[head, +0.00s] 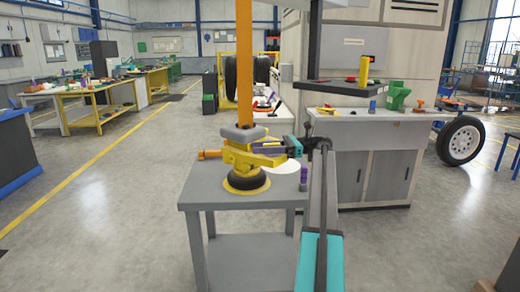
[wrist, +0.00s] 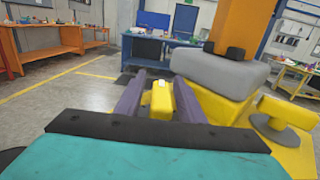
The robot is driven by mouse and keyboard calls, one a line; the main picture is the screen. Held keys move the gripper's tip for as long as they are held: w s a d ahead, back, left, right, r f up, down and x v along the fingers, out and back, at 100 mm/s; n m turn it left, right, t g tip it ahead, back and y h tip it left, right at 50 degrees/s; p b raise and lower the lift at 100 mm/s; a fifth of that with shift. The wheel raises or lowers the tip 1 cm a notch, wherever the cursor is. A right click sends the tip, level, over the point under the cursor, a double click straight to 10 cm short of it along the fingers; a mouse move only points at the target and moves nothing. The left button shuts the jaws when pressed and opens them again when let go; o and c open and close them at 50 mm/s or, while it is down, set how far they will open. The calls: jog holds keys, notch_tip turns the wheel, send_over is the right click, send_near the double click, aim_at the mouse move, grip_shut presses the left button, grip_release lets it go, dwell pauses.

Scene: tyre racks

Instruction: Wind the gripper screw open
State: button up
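A yellow clamp-like gripper (head: 255,157) hangs under a grey block (head: 244,133) on an orange post (head: 244,60). It sits over a small black tyre (head: 246,180) on a grey table. An orange piece (head: 209,154) sticks out at its left. My gripper (head: 266,148), teal with purple fingers, reaches in from the right. In the wrist view my gripper (wrist: 161,88) has its fingers apart, with a yellow bar (wrist: 161,102) between them. Gaps seem to show beside the bar; contact is unclear. I cannot tell which part is the screw.
A workbench (head: 375,115) stands behind at the right. A wheel (head: 461,141) stands beside it. The floor at the left is clear.

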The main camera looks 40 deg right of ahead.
jog(key=shift+v, duration=3.75)
